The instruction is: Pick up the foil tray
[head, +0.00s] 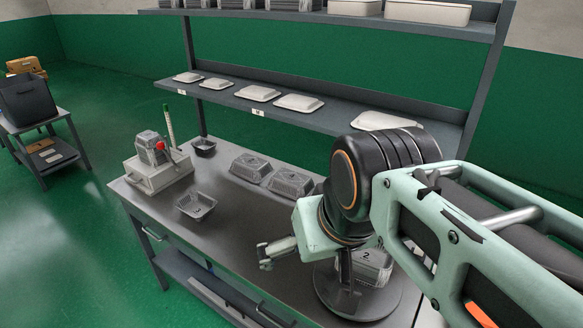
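An open, empty-looking foil tray (196,205) with a flared rim sits on the grey metal table, near its front edge and left of my gripper. A smaller, darker open tray (203,147) stands further back. Two ridged foil containers (250,166) lie side by side toward the back middle. My gripper (264,257) is over the front part of the table, to the right of the open foil tray and apart from it. Nothing shows in it. Its fingers are small and seen from the side, so their opening is unclear. My arm hides part of the table's right side.
A pale machine (158,170) with a red knob stands on the table's left end. A round stand (357,300) holds a container marked 2 at the right. A shelf (310,112) with several pale trays runs behind. The table (228,225) is bare between foil tray and gripper.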

